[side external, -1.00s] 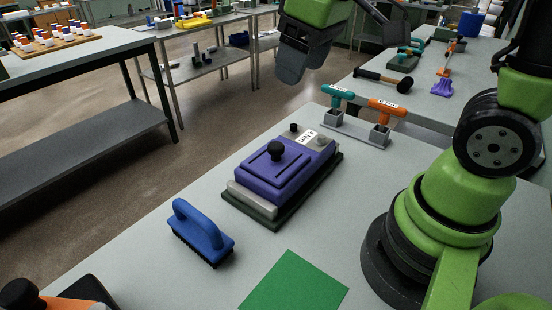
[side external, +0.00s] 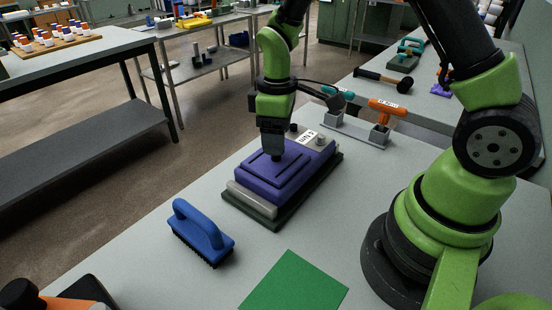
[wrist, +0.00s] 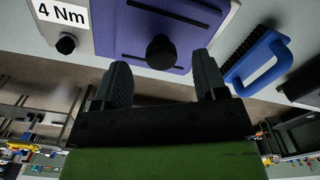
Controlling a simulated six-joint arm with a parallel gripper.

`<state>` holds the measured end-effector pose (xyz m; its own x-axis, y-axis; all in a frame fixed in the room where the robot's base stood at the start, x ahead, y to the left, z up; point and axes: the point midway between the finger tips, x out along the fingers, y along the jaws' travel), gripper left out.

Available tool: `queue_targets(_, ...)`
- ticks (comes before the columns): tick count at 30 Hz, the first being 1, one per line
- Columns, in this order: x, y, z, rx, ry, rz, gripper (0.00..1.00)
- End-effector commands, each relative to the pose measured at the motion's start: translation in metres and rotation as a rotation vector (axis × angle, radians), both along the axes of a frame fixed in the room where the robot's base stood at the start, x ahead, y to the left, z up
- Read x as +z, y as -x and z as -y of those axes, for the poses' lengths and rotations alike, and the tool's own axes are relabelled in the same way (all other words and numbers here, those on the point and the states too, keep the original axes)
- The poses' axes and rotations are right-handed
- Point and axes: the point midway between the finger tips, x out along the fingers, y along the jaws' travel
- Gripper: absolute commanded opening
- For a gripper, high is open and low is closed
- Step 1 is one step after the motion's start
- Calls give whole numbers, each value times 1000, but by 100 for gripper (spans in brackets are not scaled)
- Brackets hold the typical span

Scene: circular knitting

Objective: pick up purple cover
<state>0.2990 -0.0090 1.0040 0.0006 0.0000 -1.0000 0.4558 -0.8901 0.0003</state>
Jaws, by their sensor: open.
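The purple cover (side external: 266,175) sits flat on its dark base (side external: 253,212) on the table in the side view. Its black knob (wrist: 161,52) shows in the wrist view, just beyond and between my fingertips. My gripper (side external: 277,153) is directly above the cover, and in the side view it hides the knob. In the wrist view my gripper (wrist: 160,75) is open, with one finger on each side of the knob's line and nothing held. I cannot tell whether the fingers touch the knob.
A blue brush (side external: 203,232) stands left of the base, and a green sheet (side external: 295,284) lies in front. A grey holder with an orange-handled tool (side external: 386,109) and a teal-handled tool (side external: 338,92) stands behind. A plate marked "4 Nm" (wrist: 62,13) adjoins the cover.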

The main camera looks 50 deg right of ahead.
Motion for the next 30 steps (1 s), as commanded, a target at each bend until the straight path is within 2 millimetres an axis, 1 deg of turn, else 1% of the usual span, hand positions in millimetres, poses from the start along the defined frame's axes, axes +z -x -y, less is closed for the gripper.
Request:
queue_targets(1, -10, 1, -1, 1, 0, -7, 66)
queue_targets(3, -20, 1, -2, 0, 0, -7, 66)
queue_targets(6, -30, 0, -1, 0, 0, -4, 66)
queue_targets(14, -32, 0, -1, -1, 0, -1, 66)
queue_targets(17, -32, 0, -1, -1, 0, -1, 45)
queue_targets(18, -32, 0, -1, -1, 0, -1, 36)
queue_targets(20, -32, 0, -1, -1, 0, -1, 22)
queue_targets(21, -32, 0, -1, -1, 0, -1, 13)
queue_targets(22, -32, 0, -1, -1, 0, -1, 11)
queue_targets(30, -29, -1, -1, -1, 0, 1, 11)
